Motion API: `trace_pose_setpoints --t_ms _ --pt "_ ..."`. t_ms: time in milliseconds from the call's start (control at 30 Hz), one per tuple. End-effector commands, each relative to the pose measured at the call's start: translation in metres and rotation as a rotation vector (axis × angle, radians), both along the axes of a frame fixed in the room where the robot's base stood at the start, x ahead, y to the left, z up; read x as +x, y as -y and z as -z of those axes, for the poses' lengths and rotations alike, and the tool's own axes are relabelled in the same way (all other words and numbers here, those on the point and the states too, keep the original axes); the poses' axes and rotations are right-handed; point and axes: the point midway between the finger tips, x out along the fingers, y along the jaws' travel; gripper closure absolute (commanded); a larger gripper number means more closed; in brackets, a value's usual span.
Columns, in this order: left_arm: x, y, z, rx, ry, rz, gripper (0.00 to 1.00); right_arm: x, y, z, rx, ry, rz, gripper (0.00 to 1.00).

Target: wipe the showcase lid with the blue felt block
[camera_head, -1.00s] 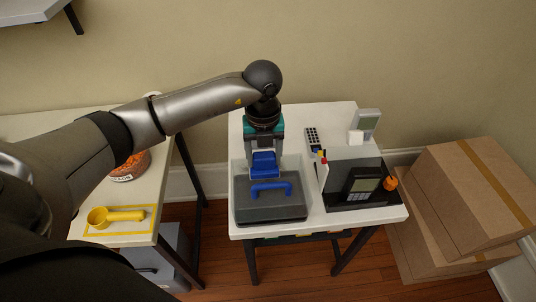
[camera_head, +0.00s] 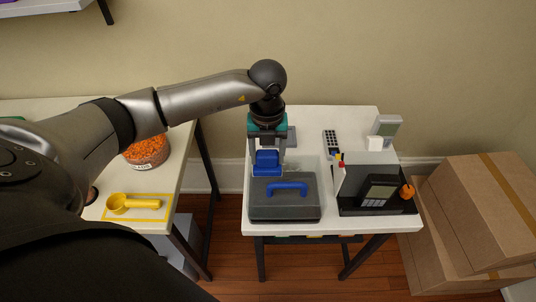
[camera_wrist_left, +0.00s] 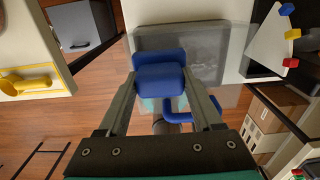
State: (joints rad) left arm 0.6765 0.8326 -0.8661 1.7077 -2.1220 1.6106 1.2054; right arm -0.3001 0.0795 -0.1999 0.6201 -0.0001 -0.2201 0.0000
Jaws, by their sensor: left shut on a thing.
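My left gripper (camera_head: 267,158) is shut on the blue felt block (camera_head: 267,163), which also shows between the fingers in the left wrist view (camera_wrist_left: 158,76). The block is at the rear left part of a dark grey case, which looks like the showcase. Its lid (camera_head: 300,207) has a blue handle (camera_head: 288,188), just right of and in front of the block. In the wrist view a greyish panel with a hazy patch (camera_wrist_left: 205,55) lies beyond the block. I cannot tell whether the block touches the lid. My right gripper is not in view.
Right of the case stand a black stand with a handheld (camera_head: 378,191), an orange knob (camera_head: 407,192) and a grey device (camera_head: 386,126). A remote (camera_head: 331,142) lies behind. The left table holds a yellow scoop (camera_head: 132,204) and an orange-filled bowl (camera_head: 147,150). Cardboard boxes (camera_head: 480,215) stand right.

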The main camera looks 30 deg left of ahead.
Motion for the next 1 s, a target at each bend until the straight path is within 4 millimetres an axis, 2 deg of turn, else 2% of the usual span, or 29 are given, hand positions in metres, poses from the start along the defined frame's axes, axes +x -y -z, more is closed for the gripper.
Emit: trace_pose_setpoints --t_ms 167,500,1000 --pt "0.002 0.004 0.001 0.001 -0.001 0.0 1.0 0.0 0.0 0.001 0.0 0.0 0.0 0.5" --pt "0.019 0.031 -0.001 0.0 0.001 0.0 1.0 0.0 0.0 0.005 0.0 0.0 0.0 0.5" --pt "0.024 0.039 -0.002 -0.001 0.004 0.001 1.0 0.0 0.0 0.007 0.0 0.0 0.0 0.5"
